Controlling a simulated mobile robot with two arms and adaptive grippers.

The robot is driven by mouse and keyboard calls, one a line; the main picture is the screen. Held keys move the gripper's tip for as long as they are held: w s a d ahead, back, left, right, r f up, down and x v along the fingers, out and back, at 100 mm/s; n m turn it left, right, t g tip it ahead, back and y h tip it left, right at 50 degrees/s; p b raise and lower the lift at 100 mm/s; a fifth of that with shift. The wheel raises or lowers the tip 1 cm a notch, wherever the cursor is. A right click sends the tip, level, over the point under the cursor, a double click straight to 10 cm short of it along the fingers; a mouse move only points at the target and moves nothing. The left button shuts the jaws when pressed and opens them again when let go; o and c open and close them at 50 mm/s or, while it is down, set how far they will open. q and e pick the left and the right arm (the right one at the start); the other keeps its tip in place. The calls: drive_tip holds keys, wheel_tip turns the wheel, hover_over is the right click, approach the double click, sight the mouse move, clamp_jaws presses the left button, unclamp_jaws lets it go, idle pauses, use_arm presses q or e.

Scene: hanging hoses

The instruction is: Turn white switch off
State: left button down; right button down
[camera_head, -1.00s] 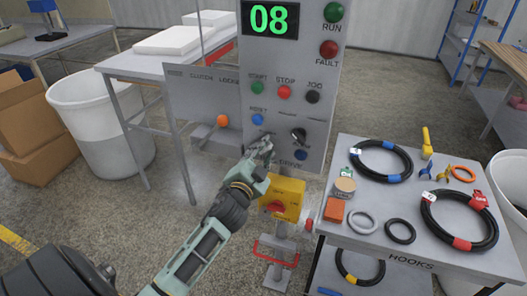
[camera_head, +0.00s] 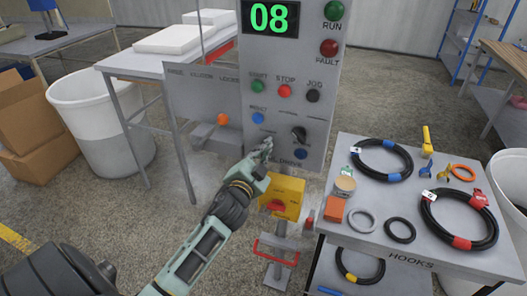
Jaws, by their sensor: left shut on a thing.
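The grey control panel (camera_head: 246,100) stands upright in the middle, with a green 08 display at its top. My left gripper (camera_head: 267,146) is at the lower part of the panel, below the blue reset button (camera_head: 258,118) and left of a black selector knob (camera_head: 299,134). Its fingers are shut on a small part there, taken to be the white switch. The fingers cover that part, so its shape and position do not show. My right gripper is not in view.
A yellow box with a red knob (camera_head: 277,206) stands just below the gripper. A grey table (camera_head: 330,240) with hose rings and small parts is close on the right. An orange knob (camera_head: 222,119) sits left. Green, red and black buttons (camera_head: 285,91) line the panel above.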

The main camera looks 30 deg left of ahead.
use_arm(q)
drive_tip(key=shift+n, duration=0.3)
drive_tip(key=shift+n+p, duration=0.95)
drive_tip(key=shift+n, duration=3.05)
drive_tip(key=c, duration=1.8)
unclamp_jaws()
drive_tip(key=v, duration=1.2)
